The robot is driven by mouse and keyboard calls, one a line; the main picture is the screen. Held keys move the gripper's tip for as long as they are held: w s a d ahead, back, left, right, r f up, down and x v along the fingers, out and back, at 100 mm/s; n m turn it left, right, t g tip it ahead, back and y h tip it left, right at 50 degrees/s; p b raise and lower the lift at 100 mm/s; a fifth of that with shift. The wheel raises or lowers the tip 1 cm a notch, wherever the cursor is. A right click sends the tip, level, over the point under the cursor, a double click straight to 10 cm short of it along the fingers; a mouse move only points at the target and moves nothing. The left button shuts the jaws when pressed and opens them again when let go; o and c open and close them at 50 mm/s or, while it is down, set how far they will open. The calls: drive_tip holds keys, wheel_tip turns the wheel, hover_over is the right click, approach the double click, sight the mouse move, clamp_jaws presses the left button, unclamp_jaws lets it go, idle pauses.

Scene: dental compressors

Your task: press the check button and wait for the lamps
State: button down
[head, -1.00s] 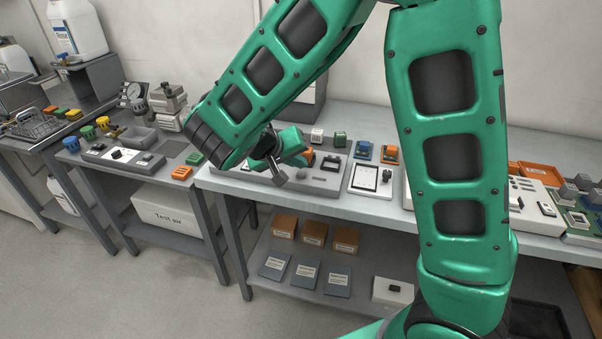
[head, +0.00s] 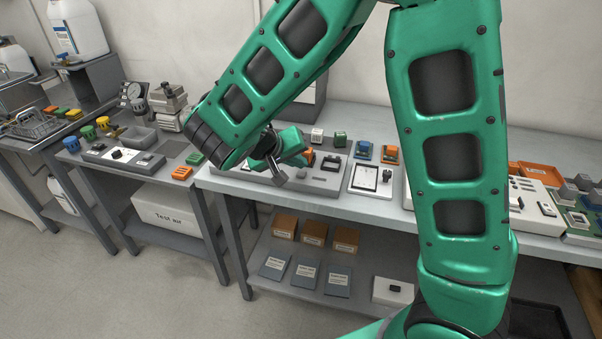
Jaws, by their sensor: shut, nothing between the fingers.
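My gripper (head: 275,172) hangs over the front of the middle bench, its grey fingers together and empty. I cannot tell whether the fingers touch anything there. A white panel (head: 530,212) with dark controls stands on the bench at the right, partly hidden by my arm. I cannot tell which control is the check button, and no lit lamp can be made out.
Small orange, blue and green parts stand behind. An orange tray (head: 537,170) sits at the far right. A left bench holds a grey strip (head: 120,155).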

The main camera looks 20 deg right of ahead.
sight(299, 178)
drive_tip(key=shift+f, duration=0.85)
idle(0.9)
drive_tip(key=shift+r, duration=0.9)
drive_tip(key=shift+r, duration=0.1)
wheel_tip(299, 178, up, 5)
drive_tip(key=shift+f, duration=0.1)
idle(0.6)
idle(0.5)
